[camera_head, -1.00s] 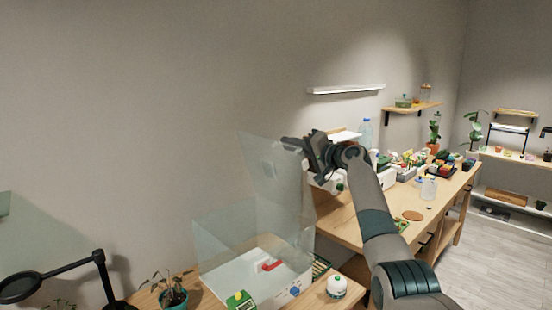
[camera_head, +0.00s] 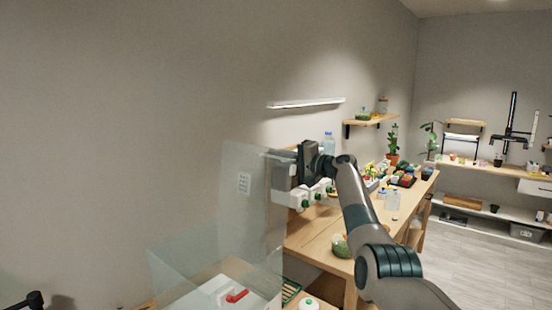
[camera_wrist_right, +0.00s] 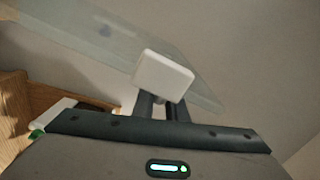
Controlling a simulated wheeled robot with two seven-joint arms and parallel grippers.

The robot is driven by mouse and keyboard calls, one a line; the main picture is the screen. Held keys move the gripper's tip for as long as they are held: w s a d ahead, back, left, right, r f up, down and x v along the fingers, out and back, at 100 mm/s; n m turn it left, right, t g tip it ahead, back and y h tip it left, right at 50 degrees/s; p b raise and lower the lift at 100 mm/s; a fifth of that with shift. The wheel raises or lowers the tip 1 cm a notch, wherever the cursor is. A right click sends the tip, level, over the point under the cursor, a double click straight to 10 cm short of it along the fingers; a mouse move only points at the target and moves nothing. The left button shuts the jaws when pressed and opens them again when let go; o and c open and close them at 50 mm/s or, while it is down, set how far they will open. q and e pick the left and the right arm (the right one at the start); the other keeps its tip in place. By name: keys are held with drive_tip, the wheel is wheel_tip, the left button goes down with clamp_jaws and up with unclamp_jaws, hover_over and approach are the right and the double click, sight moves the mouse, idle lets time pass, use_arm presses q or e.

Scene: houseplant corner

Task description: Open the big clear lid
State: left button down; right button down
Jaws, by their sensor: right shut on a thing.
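The big clear lid (camera_head: 240,205) is raised and stands steeply, almost upright, above the back of a clear box (camera_head: 172,268). My right gripper (camera_head: 272,156) is at the lid's upper right part, with its arm reaching in from the lower right. In the right wrist view, a white block-shaped handle (camera_wrist_right: 163,74) sits at the fingertips against the clear panel (camera_wrist_right: 95,35). The fingers are shut on it, though their tips are partly hidden behind the block.
The box holds a white base and a red-handled item (camera_head: 237,296). A wooden bench (camera_head: 315,235) stands to the right with white bottles and plants. A wall shelf (camera_head: 306,103) hangs above. Free wall lies behind and left of the lid.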

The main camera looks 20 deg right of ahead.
use_arm(q)
drive_tip(key=shift+s, duration=0.1)
use_arm(e)
drive_tip(key=shift+f, duration=0.2)
drive_tip(key=c, duration=1.8)
unclamp_jaws()
drive_tip(key=shift+c, duration=0.2)
drive_tip(key=shift+w+d+f, duration=0.1)
drive_tip(key=shift+w, duration=0.05)
